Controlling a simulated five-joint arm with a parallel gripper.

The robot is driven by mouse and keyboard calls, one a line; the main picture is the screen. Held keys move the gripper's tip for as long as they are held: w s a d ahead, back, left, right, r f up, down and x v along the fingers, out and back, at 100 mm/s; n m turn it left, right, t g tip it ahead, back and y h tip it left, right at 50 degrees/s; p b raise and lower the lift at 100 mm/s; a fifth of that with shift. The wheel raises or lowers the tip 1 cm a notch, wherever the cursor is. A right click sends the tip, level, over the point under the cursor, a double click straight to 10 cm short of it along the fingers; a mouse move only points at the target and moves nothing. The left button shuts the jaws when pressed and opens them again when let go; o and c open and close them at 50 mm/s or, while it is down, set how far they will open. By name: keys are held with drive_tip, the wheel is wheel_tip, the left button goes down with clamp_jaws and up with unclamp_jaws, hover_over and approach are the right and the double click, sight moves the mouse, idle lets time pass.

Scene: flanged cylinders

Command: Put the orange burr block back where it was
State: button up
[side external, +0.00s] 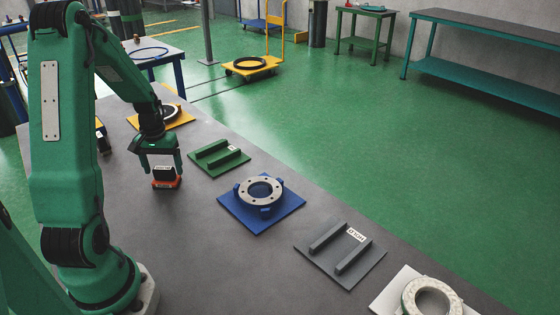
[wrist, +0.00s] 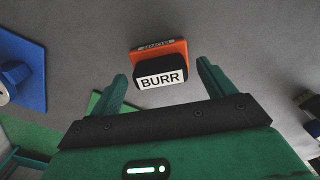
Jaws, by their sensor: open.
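The orange burr block (side external: 166,183) has a black top part with a white label. In the wrist view the label on the block (wrist: 160,73) reads BURR. It appears to rest on the grey table, directly below my gripper. My gripper (side external: 163,167) is open and points down, with its green fingers on either side of the block's upper part. In the wrist view the block shows between and just beyond the fingertips, with gaps on both sides. I cannot tell exactly how far down the fingers reach beside it.
A green plate with two bars (side external: 220,158) lies right of my gripper. A blue plate (side external: 288,203) carries a grey flanged ring (side external: 246,198). Farther right are a grey plate with two bars (side external: 318,262) and a white plate with a ring (side external: 410,302). A yellow plate (side external: 183,118) lies behind.

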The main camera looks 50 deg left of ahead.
sight(165, 169)
wheel_tip(165, 169, up, 11)
drive_tip(key=shift+f, duration=0.2)
idle(0.3)
idle(0.4)
drive_tip(key=w+d+r+m+t+y, duration=0.1)
drive_tip(key=d+r+m, duration=0.1)
drive_tip(key=d+r, duration=0.35)
drive_tip(key=w+d+r+m+t, duration=0.1)
drive_tip(key=d+r+m, duration=0.1)
drive_tip(key=d, duration=0.7)
drive_tip(key=s+d+r+m+t, duration=0.1)
drive_tip(key=s+d+m, duration=0.1)
drive_tip(key=d, duration=0.5)
drive_tip(key=s+d+r+m+t+h, duration=0.1)
drive_tip(key=s+d+m+t, duration=0.1)
drive_tip(key=d, duration=0.6)
drive_tip(key=shift+s+d+r+m+t, duration=0.3)
drive_tip(key=shift+s+m, duration=0.2)
drive_tip(key=shift+s, duration=0.55)
